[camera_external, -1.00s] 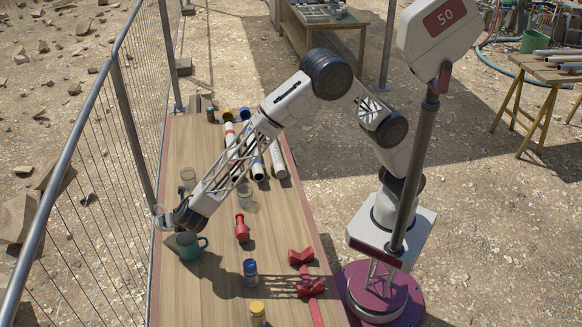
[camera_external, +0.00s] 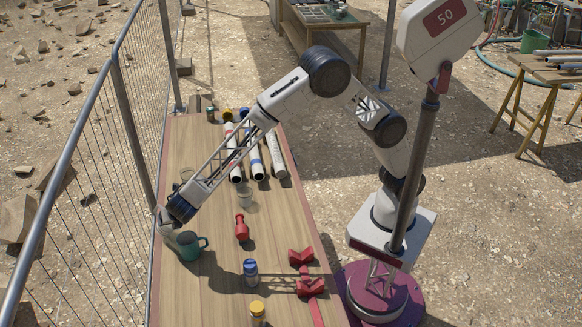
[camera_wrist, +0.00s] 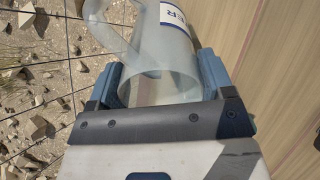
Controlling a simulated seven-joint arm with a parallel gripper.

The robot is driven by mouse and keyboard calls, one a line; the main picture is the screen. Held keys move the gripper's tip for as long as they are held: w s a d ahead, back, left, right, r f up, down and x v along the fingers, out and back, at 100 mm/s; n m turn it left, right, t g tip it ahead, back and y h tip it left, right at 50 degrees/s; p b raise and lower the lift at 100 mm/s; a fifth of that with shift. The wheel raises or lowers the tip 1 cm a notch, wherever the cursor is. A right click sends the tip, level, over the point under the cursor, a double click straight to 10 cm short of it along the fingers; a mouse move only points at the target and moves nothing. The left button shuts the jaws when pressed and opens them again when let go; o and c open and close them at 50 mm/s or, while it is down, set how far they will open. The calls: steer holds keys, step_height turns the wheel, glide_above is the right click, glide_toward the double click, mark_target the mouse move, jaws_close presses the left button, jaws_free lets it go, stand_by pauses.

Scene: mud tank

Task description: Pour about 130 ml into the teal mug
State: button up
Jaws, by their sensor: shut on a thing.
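The teal mug (camera_external: 188,246) stands upright on the wooden table, near the fence side. My gripper (camera_wrist: 160,82) is shut on a translucent jug (camera_wrist: 155,50) with a handle and a white label with blue letters ending in "ER". In the external view the jug (camera_external: 166,222) is small, partly hidden by my wrist, and looks tilted beside and above the mug. The inside of the mug and any stream of liquid cannot be made out. The mug does not show clearly in the wrist view.
Clear cups (camera_external: 244,197) stand behind the mug. A red tool (camera_external: 242,228), a blue-labelled bottle (camera_external: 250,272), a yellow-topped jar (camera_external: 257,312) and red V-shaped stands (camera_external: 300,258) are to its right. Pipes (camera_external: 257,160) lie at the back. A wire fence (camera_external: 105,180) runs along the left.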

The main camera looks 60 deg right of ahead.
steer(key=shift+w, duration=0.15)
steer(key=shift+w+d+r+g, duration=0.1)
steer(key=shift+w+r+g, duration=0.2)
steer(key=shift+w+g, duration=0.65)
steer(key=shift+w+r+g, duration=0.1)
steer(key=shift+w+g, duration=0.7)
steer(key=shift+g, duration=0.25)
steer(key=shift+w+d+f+g+y, duration=0.1)
steer(key=shift+w+f+g+y, duration=0.05)
steer(key=shift+w+g, duration=0.65)
steer(key=shift+w+d+f+g+y, duration=0.15)
steer(key=shift+w+g, duration=0.45)
steer(key=shift+g, duration=0.4)
steer(key=shift+a, duration=0.1)
